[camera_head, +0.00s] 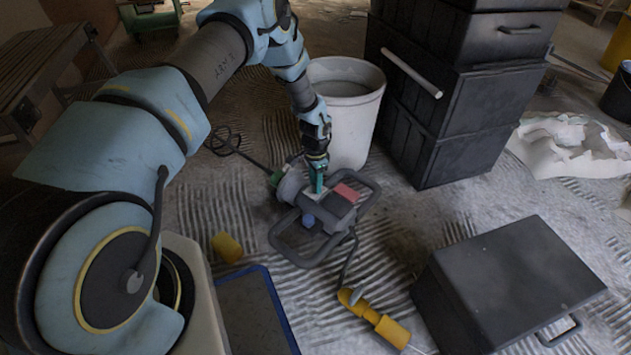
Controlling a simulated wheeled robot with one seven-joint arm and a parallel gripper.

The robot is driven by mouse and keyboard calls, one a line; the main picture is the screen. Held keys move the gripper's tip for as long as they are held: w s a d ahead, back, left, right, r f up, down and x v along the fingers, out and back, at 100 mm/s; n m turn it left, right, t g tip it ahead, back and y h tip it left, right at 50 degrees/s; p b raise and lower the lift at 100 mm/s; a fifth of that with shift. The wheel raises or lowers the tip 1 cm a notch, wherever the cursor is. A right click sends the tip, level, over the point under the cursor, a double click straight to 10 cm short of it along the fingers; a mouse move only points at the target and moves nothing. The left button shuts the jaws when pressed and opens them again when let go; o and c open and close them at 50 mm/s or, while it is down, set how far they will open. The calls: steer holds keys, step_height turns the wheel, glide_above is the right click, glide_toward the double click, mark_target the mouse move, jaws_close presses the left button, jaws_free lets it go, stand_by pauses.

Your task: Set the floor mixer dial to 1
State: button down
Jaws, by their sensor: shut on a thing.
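The floor mixer (297,184) lies on the ridged floor in the middle of the head camera view. It has a dark loop-handle frame (290,249), a red block (347,192) and a blue part (308,220) on it. My arm reaches over from the upper left, and my gripper (318,185) points down onto a pale plate on the mixer. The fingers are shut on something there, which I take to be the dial. The fingers hide it, and its setting cannot be read.
A white bucket (350,110) stands close behind the mixer. Stacked black cases (440,110) stand right of it. A dark box (510,285) is at front right. A yellow-handled tool (385,325), a yellow cylinder (227,247) and a blue-edged panel (255,315) lie in front.

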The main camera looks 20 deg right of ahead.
steer(key=n+p, duration=0.1)
steer(key=n, duration=1.3)
stand_by(0.5)
steer(key=c, duration=0.5)
jaws_free()
steer(key=shift+c, duration=0.2)
steer(key=shift+r+p, duration=0.1)
steer(key=shift+p, duration=0.2)
step_height(320, 180, up, 10)
steer(key=p, duration=0.2)
steer(key=shift+r+p, duration=0.25)
steer(key=shift+p, duration=0.15)
